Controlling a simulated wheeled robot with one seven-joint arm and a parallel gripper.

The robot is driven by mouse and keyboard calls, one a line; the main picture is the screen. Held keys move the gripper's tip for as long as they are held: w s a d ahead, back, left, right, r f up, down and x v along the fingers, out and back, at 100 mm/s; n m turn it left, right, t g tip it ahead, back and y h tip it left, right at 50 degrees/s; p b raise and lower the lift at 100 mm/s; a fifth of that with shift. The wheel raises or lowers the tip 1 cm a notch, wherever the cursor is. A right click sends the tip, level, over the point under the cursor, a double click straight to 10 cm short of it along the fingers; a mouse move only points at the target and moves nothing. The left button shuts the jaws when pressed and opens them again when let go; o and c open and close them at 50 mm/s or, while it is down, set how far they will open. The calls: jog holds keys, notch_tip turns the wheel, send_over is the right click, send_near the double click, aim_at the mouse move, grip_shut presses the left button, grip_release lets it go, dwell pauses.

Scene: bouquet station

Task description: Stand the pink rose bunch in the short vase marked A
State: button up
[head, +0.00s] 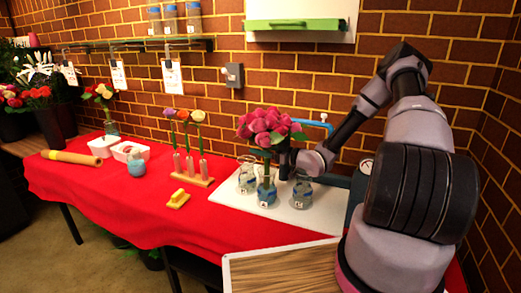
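The pink rose bunch (264,127) is upright, with its dark stems running down to the front middle vase (266,194). The lower stem ends appear to be in or right over that vase's mouth; I cannot tell which. Two more small glass vases stand close by, one behind left (247,178) and one to the right (302,193). Each has a small white label, too small to read surely. My gripper (282,163) is dark, reaches in from the right and is at the stems below the blooms. Its fingers are too small and hidden to judge.
The vases stand on a white board (235,201) on the red-covered table (130,205). A wooden stand with single flowers (190,176), a yellow block (178,197), a blue pot (136,167) and white trays (103,146) are to the left.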

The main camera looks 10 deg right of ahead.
jog(key=shift+d, duration=0.1)
jog(key=v, duration=1)
jog(key=w+d+r+m+g+h, duration=0.2)
jog(key=w+d+r+h, duration=0.1)
jog(key=d+r+h, duration=0.5)
jog(key=s+d+r+m+g+h, duration=0.15)
jog(key=s+r+m+h, duration=0.4)
jog(key=r, duration=0.55)
jog(key=s+a+r+m, duration=0.2)
jog(key=s+a+r, duration=0.1)
jog(key=s, duration=0.5)
jog(key=s+a+r+m+y, duration=0.1)
jog(key=s+a+r+m, duration=0.1)
jog(key=s+r, duration=0.4)
jog(key=s+a+r+m+g+y, duration=0.1)
jog(key=s+a+r, duration=0.3)
jog(key=s, duration=0.7)
jog(key=shift+r+m, duration=0.6)
jog(key=shift+m, duration=0.25)
jog(key=shift+s+a, duration=0.1)
